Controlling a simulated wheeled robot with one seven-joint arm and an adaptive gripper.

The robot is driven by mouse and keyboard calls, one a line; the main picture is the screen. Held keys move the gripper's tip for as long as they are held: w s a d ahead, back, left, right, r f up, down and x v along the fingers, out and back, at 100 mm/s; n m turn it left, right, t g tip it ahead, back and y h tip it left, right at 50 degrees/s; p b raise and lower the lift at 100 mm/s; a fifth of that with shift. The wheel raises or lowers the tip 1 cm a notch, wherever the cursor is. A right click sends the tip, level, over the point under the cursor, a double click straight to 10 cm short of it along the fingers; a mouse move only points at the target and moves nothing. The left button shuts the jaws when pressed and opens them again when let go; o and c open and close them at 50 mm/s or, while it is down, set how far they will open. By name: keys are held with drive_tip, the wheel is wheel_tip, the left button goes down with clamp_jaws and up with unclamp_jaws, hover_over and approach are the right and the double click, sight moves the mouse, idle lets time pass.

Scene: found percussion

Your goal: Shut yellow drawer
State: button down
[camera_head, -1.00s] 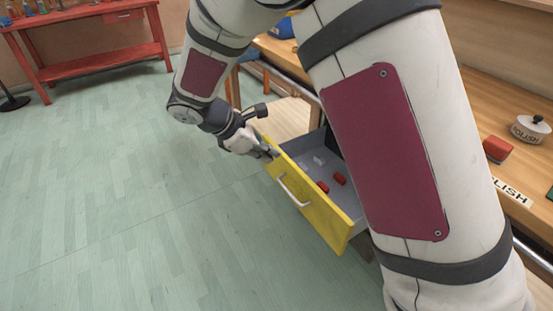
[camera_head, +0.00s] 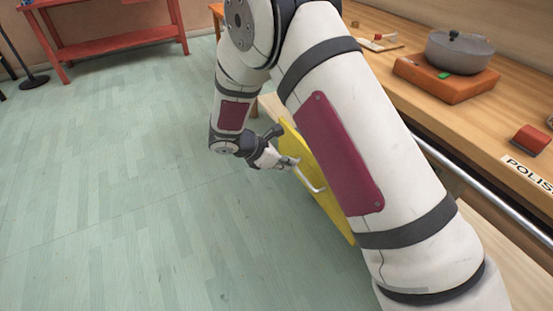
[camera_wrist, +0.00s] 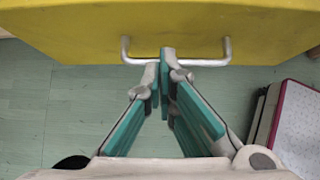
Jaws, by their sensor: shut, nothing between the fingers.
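The yellow drawer front (camera_head: 326,207) shows left of my arm in the head view, partly hidden by the arm. It also fills the top of the wrist view (camera_wrist: 75,28). Its pale metal bar handle (camera_head: 308,182) runs across the front, and in the wrist view the handle (camera_wrist: 226,50) lies around my fingertips. My gripper (camera_head: 289,162) is shut and empty, with its tips (camera_wrist: 166,56) at the drawer face between the handle's two posts. I cannot tell whether they touch. The drawer's inside and its gap to the bench are hidden by my arm.
The wooden bench (camera_head: 400,98) runs along the right, with a grey pot (camera_head: 460,54) on an orange block (camera_head: 440,80) and a red block (camera_head: 531,139). A red table (camera_head: 112,48) stands at the back left. The green floor (camera_head: 110,180) is clear.

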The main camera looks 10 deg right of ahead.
sight(299, 171)
drive_tip(key=shift+w+d, duration=0.25)
drive_tip(key=shift+d, duration=0.4)
drive_tip(key=shift+w+d, duration=0.3)
drive_tip(key=shift+d, duration=0.35)
drive_tip(key=shift+w+d, duration=0.25)
drive_tip(key=shift+d, duration=0.4)
drive_tip(key=shift+d, duration=0.1)
drive_tip(key=w+d+b, duration=0.1)
drive_tip(key=w+d, duration=0.4)
drive_tip(key=d, duration=0.7)
drive_tip(key=w+d, duration=0.5)
drive_tip(key=d, duration=0.8)
drive_tip(key=shift+b, duration=0.35)
drive_tip(key=shift+d, duration=0.15)
